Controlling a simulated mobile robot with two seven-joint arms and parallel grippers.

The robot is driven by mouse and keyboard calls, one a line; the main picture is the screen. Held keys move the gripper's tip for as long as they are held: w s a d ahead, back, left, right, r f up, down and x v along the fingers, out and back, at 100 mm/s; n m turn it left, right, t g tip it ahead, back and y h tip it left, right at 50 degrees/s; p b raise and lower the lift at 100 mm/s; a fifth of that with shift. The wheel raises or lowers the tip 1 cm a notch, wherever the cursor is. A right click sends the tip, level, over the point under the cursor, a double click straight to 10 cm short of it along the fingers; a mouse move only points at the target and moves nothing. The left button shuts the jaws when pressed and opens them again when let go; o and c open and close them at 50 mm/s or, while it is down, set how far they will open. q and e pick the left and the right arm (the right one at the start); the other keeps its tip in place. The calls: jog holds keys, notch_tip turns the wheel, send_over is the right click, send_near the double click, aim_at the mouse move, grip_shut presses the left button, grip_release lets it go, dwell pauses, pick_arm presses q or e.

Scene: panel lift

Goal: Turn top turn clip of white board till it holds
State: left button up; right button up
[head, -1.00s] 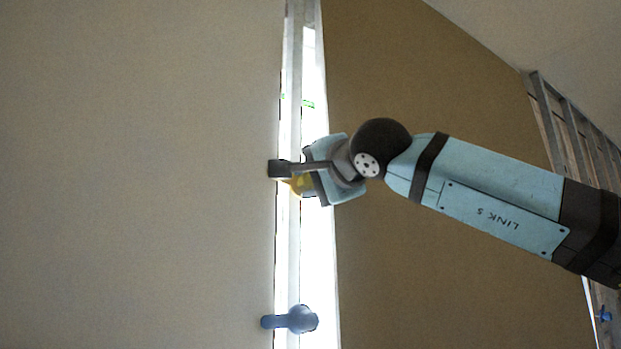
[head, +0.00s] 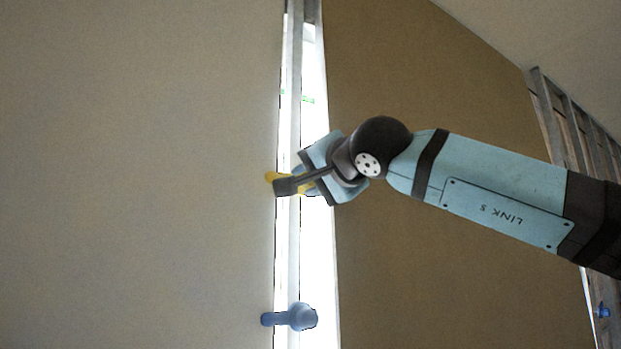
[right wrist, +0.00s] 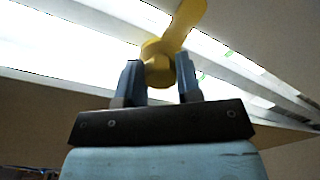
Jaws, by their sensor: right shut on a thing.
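The white board (head: 140,180) shows as a large pale panel filling the left of the head view, its right edge along a bright upright strip. The yellow top turn clip (head: 270,177) is at this edge, mostly hidden behind my gripper; its tip points left and overlaps the board's edge. My right gripper (head: 287,186) reaches in from the right. In the right wrist view, its two fingers (right wrist: 160,82) are shut on the clip's round hub, and the yellow lever (right wrist: 187,20) sticks out past them, up and right. My left gripper is not in view.
A blue clip (head: 292,317) sits lower on the same strip, its arm pointing left over the board's edge. A brown wall (head: 430,80) lies behind my right arm. A ladder-like metal frame (head: 560,115) stands at the far right.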

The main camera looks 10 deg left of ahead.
jog(key=o, duration=0.6)
jog(key=shift+o, duration=0.2)
jog(key=b+v, duration=0.3)
jog(key=v, duration=1.1)
jog(key=shift+b, duration=0.35)
jog(key=shift+w, duration=0.1)
